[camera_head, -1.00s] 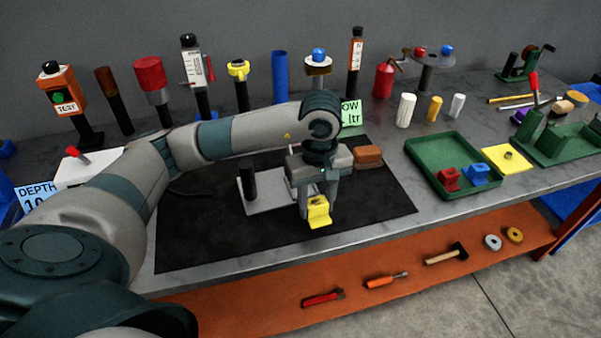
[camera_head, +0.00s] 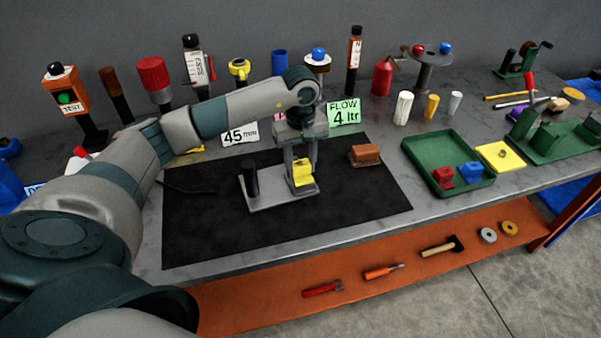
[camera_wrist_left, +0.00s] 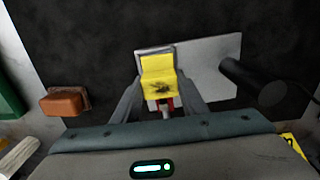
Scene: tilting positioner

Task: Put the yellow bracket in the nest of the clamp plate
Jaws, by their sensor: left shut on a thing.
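The yellow bracket (camera_head: 303,175) is between the fingers of my left gripper (camera_head: 302,178), which is shut on it. In the left wrist view the bracket (camera_wrist_left: 158,78) sits between the two fingertips, over one end of the grey clamp plate (camera_wrist_left: 212,65). A pale raised rim shows around the bracket's far edge there. In the head view the clamp plate (camera_head: 270,200) lies on the black mat, with a black upright cylinder (camera_head: 251,179) at its left end. Whether the bracket touches the plate or is fully seated is hard to tell. My right gripper is not in view.
A brown block (camera_head: 365,154) lies right of the plate on the black mat (camera_head: 210,235). A green tray (camera_head: 470,191) holds red and blue brackets farther right. Bottles, cylinders and sign cards line the back. The mat in front of the plate is clear.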

